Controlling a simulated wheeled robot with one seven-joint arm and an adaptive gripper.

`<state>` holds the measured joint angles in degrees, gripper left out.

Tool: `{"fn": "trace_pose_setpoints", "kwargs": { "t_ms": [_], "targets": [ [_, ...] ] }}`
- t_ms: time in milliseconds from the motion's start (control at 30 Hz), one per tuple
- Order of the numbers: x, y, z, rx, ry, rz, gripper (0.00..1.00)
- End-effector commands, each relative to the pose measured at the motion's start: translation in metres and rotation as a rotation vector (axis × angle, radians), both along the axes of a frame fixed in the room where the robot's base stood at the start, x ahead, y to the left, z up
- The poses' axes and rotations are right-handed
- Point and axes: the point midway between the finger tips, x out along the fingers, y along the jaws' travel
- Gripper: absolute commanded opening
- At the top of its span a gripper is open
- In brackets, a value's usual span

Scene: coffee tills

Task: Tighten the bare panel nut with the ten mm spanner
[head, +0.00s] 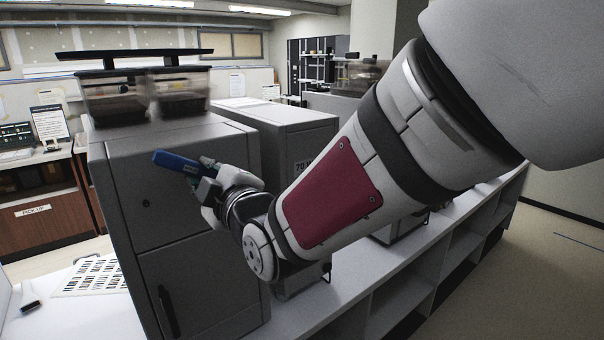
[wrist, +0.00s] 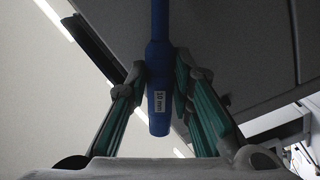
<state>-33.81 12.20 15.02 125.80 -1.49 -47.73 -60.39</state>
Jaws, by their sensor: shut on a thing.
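A blue spanner (head: 176,161) is held in my gripper (head: 209,174), in front of the upper panel of the grey machine (head: 180,205). In the wrist view the spanner (wrist: 159,98) stands upright between the teal-padded fingers (wrist: 160,82), and its label reads 10 mm. Its far end runs out of the top of that view. A small dark round spot (head: 146,203) shows on the machine's upper front panel, left of and below the spanner; I cannot tell whether it is the panel nut. The spanner appears apart from that spot.
Two bean hoppers (head: 180,95) sit on top of the machine. A second grey machine (head: 300,130) stands behind it to the right. A white sheet with rows of small marks (head: 92,276) lies on the counter (head: 70,318) at left, near a small dark-ended object (head: 30,302).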

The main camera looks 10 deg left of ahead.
Motion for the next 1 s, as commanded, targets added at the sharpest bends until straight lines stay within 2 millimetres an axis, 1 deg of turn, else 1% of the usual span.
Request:
{"fn": "trace_pose_setpoints", "kwargs": {
  "t_ms": [33, 67, 233, 267, 300, 333, 367, 667, 1000],
  "targets": [
    [-0.0006, 0.0012, -0.006, -0.031, -0.029, -0.002, 0.0],
    [-0.0014, 0.0019, -0.0074, -0.045, -0.046, -0.002, 0.0],
    [-0.001, 0.0014, -0.0076, -0.056, -0.061, -0.005, 0.0],
    [-0.001, 0.0012, -0.0076, -0.056, -0.061, -0.005, 0.19],
    [-0.0009, 0.0012, -0.0077, -0.056, -0.061, -0.005, 0.1],
    [-0.0008, 0.0011, -0.0077, -0.056, -0.061, -0.005, 0.03],
    [-0.0008, 0.0011, -0.0077, -0.056, -0.061, -0.005, 0.0],
    [-0.0018, -0.0002, -0.0077, -0.056, -0.061, -0.005, 0.0],
    [-0.0083, -0.0059, -0.0068, -0.056, -0.063, -0.003, 0.0]
  ]
}}
